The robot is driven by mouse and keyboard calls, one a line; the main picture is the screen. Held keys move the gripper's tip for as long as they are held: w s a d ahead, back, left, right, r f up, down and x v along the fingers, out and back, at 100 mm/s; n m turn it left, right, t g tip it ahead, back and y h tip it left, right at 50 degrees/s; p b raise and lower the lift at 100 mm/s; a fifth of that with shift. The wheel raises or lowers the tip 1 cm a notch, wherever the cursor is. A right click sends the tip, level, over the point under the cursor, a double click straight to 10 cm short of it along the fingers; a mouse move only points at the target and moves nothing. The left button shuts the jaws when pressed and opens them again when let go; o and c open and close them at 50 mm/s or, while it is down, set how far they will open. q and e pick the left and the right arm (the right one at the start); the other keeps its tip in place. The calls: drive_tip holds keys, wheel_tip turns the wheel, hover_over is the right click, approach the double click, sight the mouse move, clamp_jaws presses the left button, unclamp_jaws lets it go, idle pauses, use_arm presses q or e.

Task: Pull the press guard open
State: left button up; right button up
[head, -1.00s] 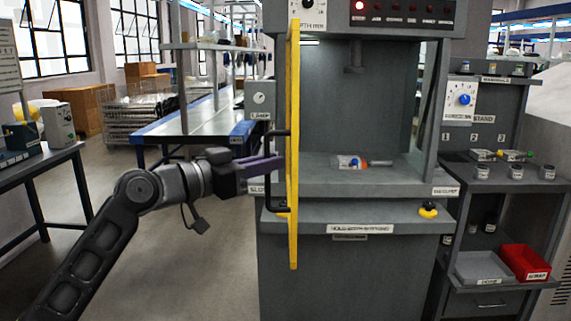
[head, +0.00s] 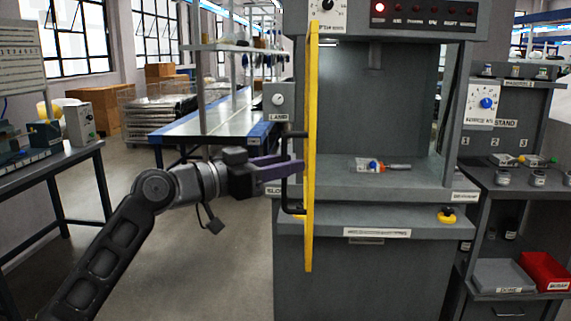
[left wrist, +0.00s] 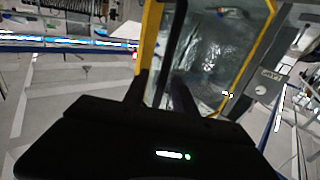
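The press guard is a yellow-framed panel (head: 310,150), seen nearly edge-on at the left front of the grey press (head: 400,185). The press chamber shows uncovered to its right. The guard has a black bar handle (head: 285,198) on its left side. My left gripper (head: 297,163), with purple fingers, is at the upright bar of the handle. In the left wrist view the dark fingers (left wrist: 160,88) lie on both sides of the bar (left wrist: 172,45) and appear shut on it. The guard's clear pane (left wrist: 208,55) shows behind. My right gripper is out of view.
A yellow-and-black button (head: 446,215) is on the press front. A stand with a red bin (head: 546,270) is at the right, a bench (head: 60,160) at the left. The floor between is clear.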

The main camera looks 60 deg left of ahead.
use_arm(q)
drive_tip(key=s, duration=0.7)
drive_tip(key=shift+s+d, duration=0.15)
drive_tip(key=shift+s, duration=0.1)
idle(0.4)
